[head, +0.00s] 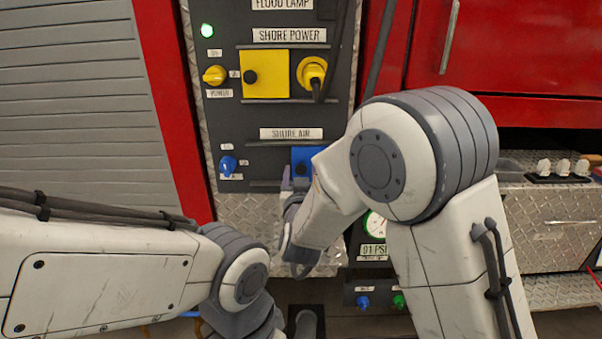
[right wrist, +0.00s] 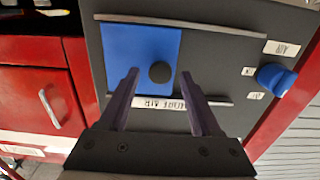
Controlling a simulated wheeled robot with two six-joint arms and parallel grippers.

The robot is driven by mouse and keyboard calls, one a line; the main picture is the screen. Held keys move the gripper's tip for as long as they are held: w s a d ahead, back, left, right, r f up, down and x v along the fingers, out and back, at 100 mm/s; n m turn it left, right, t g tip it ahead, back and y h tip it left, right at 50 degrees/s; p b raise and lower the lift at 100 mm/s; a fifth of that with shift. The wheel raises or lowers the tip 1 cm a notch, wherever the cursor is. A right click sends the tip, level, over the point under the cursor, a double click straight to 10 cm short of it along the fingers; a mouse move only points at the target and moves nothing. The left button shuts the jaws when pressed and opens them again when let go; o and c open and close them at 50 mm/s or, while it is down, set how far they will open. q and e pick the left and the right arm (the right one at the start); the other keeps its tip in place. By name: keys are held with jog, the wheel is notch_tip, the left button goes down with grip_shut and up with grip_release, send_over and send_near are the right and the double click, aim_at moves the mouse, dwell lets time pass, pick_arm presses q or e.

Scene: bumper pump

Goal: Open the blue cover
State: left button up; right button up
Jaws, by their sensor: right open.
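The blue cover (head: 304,155) is a flat panel under the "SHORE AIR" label in the head view, partly hidden by my right arm. In the right wrist view the blue cover (right wrist: 129,50) looks closed, with a round black knob (right wrist: 160,72) on it. My right gripper (right wrist: 160,76) is open, and its two purple fingers point at the cover. The knob shows between the fingertips, with a gap on each side; whether they reach around it I cannot tell. In the head view a purple finger shows near the cover's lower left. My left gripper is out of view.
A blue rotary knob (head: 228,165) sits left of the cover. A yellow cover (head: 265,74), a yellow knob (head: 215,75) and a yellow plug (head: 312,73) are above. A pressure gauge (head: 376,225) is below. Thin rails run above and below the blue cover.

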grip_shut()
dwell(1.4)
